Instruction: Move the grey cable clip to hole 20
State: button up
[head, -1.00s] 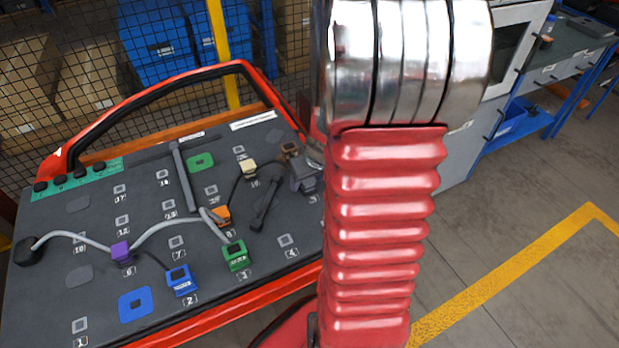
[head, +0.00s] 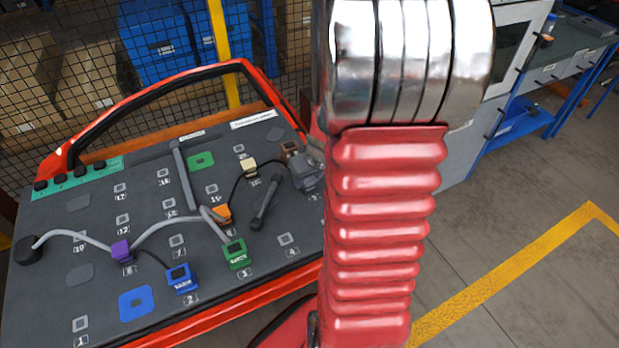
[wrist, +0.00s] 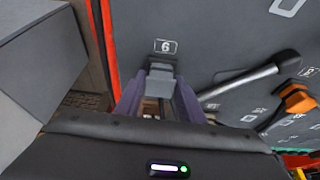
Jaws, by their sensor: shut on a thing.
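My gripper (wrist: 158,98) shows in the wrist view with its two purple-grey fingers closed on the sides of the grey cable clip (wrist: 161,71). The clip is just below a printed label that looks like a 6 or an upside-down 9. I cannot tell whether the clip is seated or lifted. In the head view my gripper (head: 306,175) is a grey shape at the board's right edge, partly behind my red arm. The board (head: 100,290) has numbered square holes. A hole (head: 239,149) near the upper right has a small label, possibly 20.
Purple (head: 122,250), blue (head: 180,279), green (head: 236,254), orange (head: 222,213) and cream (head: 249,168) clips stand on the board, with cables among them. A brown clip (head: 290,148) is close to my gripper. A dark bar (head: 266,203) lies left of it. A red frame (head: 150,95) arches behind.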

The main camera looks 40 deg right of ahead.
grip_shut()
jog(key=shift+r, duration=0.4)
dwell(0.4)
jog(key=o, duration=0.5)
grip_release()
grip_shut()
jog(key=shift+r, duration=0.1)
jog(key=shift+r, duration=3.35)
